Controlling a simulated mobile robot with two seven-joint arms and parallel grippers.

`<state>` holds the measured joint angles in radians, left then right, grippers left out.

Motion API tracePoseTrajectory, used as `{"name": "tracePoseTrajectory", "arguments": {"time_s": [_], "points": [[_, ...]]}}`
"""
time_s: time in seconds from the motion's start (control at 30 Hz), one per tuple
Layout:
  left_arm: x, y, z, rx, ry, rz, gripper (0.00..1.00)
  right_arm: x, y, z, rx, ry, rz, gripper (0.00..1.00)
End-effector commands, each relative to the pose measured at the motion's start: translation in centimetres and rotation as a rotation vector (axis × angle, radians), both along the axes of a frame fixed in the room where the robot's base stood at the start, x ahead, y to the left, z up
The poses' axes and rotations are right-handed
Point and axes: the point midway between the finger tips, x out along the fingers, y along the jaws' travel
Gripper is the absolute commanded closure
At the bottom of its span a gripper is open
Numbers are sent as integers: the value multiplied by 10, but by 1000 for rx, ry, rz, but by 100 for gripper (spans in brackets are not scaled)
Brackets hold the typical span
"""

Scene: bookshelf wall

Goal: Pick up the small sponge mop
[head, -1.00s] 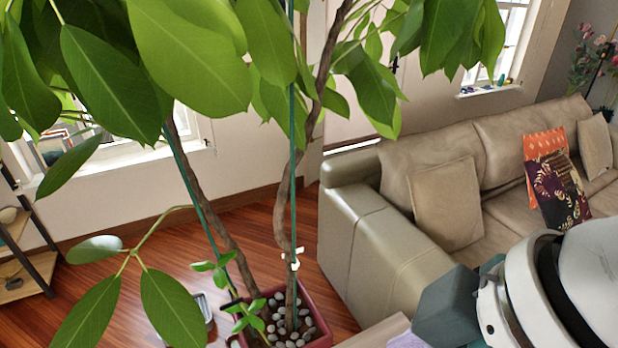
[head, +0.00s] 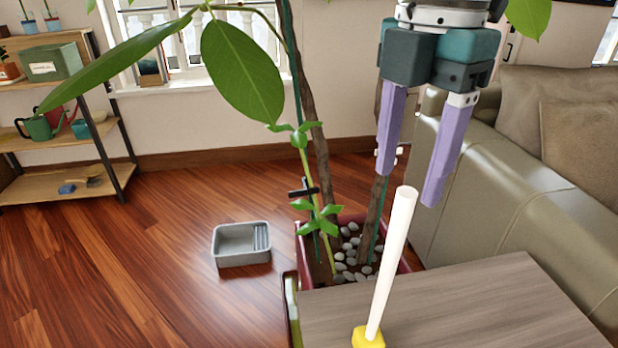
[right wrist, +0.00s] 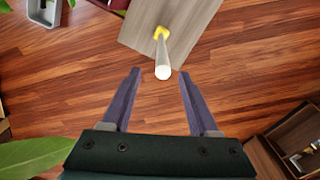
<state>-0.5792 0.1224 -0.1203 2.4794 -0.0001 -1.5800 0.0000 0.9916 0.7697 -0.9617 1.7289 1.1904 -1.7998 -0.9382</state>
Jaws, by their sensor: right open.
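The small sponge mop (head: 391,262) has a white stick handle and a yellow sponge head (head: 368,338). It stands nearly upright, its head on the grey wooden table (head: 470,305). My right gripper (head: 408,188) has purple fingers pointing down and is open and empty, above the top of the handle. In the right wrist view the mop (right wrist: 162,58) shows end-on, its white top just beyond and between the open fingertips (right wrist: 158,72), not gripped. My left gripper is not in view.
A potted plant with pebbles (head: 350,250) stands behind the table, its leaves hanging near my right arm. A grey tray (head: 240,245) lies on the wooden floor. A leather sofa (head: 500,190) is at right, a shelf (head: 60,185) at left.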

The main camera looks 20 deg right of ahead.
Motion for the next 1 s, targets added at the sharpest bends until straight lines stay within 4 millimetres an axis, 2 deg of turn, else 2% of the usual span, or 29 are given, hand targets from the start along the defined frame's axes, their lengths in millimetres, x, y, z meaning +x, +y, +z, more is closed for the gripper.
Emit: {"name": "tracePoseTrajectory", "arguments": {"time_s": [0.1, 0.37, 0.6, 0.7, 0.93, 1.0], "points": [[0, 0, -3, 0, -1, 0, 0, -1, -1, -20, -1, 5, 1, 40], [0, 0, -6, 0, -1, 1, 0, -2, -1, -46, 0, 2, 0, 40], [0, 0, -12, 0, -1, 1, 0, -5, -2, -84, 0, 2, 0, 40], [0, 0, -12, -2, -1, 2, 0, -4, -2, -90, -1, 0, 1, 40], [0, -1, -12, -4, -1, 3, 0, -4, -2, -90, -1, -2, 1, 40], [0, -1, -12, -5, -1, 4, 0, -4, -2, -90, -1, -2, 1, 47]]}}
